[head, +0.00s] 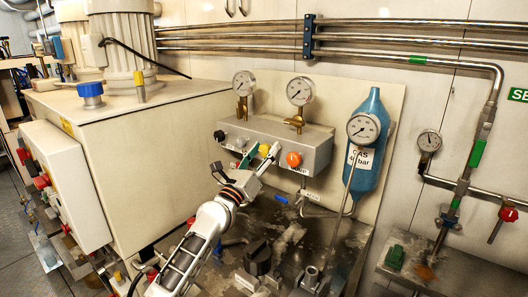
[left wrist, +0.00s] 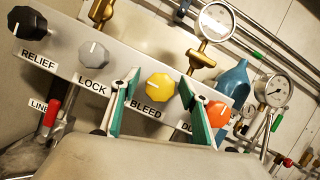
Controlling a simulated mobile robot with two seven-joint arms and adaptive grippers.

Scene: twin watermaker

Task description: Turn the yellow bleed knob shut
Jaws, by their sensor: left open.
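The yellow bleed knob (left wrist: 160,87) sits on the front of a grey valve box, above the BLEED label, with a white pointer line on its face. It shows small in the head view (head: 264,149), partly crowded by my gripper. My left gripper (left wrist: 160,110) is open, with its green-lined fingers on either side of the knob in the wrist view. In the head view my left gripper (head: 261,158) is right at the box front. I cannot tell whether the fingers touch the knob. My right gripper is not in view.
An orange knob (left wrist: 219,112) is close beside the right finger; its label is partly hidden. The grey LOCK knob (left wrist: 92,53) and black RELIEF knob (left wrist: 27,22) are to the left. Gauges (head: 300,91) stand above the box; a blue gas bottle (head: 369,140) is to the right.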

